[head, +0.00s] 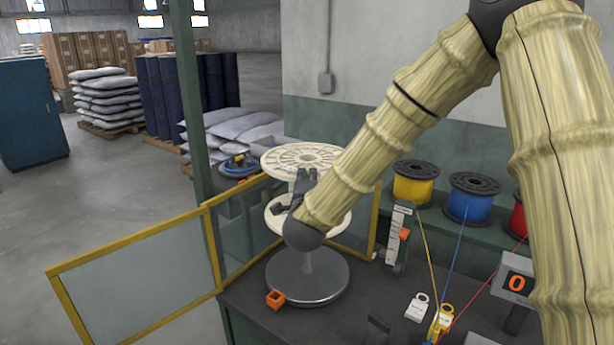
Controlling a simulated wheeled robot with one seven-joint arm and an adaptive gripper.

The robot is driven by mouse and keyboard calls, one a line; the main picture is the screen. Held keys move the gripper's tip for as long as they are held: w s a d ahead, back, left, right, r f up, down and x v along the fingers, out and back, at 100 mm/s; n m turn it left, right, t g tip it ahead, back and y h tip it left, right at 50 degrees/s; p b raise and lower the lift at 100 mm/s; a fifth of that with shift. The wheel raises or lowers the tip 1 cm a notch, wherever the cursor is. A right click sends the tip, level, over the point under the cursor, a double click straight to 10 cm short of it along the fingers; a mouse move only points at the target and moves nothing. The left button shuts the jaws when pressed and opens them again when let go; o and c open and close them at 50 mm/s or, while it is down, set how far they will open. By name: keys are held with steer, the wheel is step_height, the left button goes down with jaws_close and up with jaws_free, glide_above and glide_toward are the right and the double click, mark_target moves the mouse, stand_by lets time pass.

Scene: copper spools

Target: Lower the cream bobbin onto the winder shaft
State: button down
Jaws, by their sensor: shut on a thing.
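The cream bobbin (283,158) is upright, with a wide spoked top flange and a lower flange partly hidden behind my wrist. My gripper (306,182) is shut on the bobbin between its two flanges, at the core. The winder has a round grey metal base (307,285) on the dark bench. Its grey shaft (308,262) rises from that base toward the underside of the bobbin. My wrist hides where the shaft's upper part meets the bobbin, so I cannot tell whether the tip is inside the bore.
A yellow-framed clear guard (140,278) stands left of and behind the winder.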

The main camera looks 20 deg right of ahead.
step_height(320, 180, down, 22)
steer(key=b, duration=1.7)
stand_by(0.8)
steer(key=shift+f+b, duration=0.45)
steer(key=shift+b, duration=0.1)
stand_by(0.4)
steer(key=shift+s, duration=0.1)
steer(key=c, duration=1.4)
jaws_free()
steer(key=v, duration=1.2)
steer(key=shift+s+f, duration=0.1)
steer(key=shift+f, duration=0.05)
